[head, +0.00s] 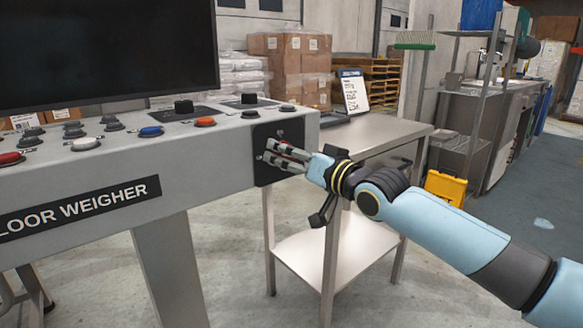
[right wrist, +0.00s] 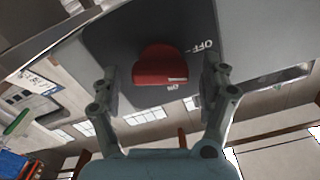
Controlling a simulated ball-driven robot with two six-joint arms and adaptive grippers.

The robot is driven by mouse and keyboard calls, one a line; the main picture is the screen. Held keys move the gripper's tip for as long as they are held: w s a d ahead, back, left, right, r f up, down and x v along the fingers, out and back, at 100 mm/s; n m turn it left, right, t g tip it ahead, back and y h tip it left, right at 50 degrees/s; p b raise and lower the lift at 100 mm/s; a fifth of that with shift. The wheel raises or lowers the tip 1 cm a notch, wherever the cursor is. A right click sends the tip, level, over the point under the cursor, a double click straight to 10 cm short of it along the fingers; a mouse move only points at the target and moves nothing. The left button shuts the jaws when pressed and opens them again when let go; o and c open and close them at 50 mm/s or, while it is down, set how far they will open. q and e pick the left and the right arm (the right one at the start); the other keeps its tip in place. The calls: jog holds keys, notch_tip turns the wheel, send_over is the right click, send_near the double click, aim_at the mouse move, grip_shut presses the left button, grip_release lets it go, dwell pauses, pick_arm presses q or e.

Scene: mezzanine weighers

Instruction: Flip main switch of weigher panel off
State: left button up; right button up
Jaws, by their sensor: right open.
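The weigher panel (head: 215,152) is a light grey console marked "FLOOR WEIGHER" in the head view. A dark switch plate (head: 262,133) is on its front face near the right end. The red main switch knob (right wrist: 158,64) is on this plate in the right wrist view, with "OFF" and "ON" lettering beside it. A pale mark on the knob is close to "ON". My right gripper (head: 274,152) is open at the plate. In the right wrist view its fingers (right wrist: 160,78) are on both sides of the knob, with visible gaps. My left gripper is not in view.
Several buttons and knobs, including a blue button (head: 150,132), line the console top below a dark monitor (head: 100,50). A metal table (head: 375,132) stands just right of the console, near my right arm. A yellow bin (head: 446,187) is further right.

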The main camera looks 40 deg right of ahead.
jog(key=shift+w, duration=0.1)
jog(key=c, duration=1.2)
jog(key=n+b, duration=0.1)
jog(key=n, duration=0.3)
jog(key=o, duration=1.2)
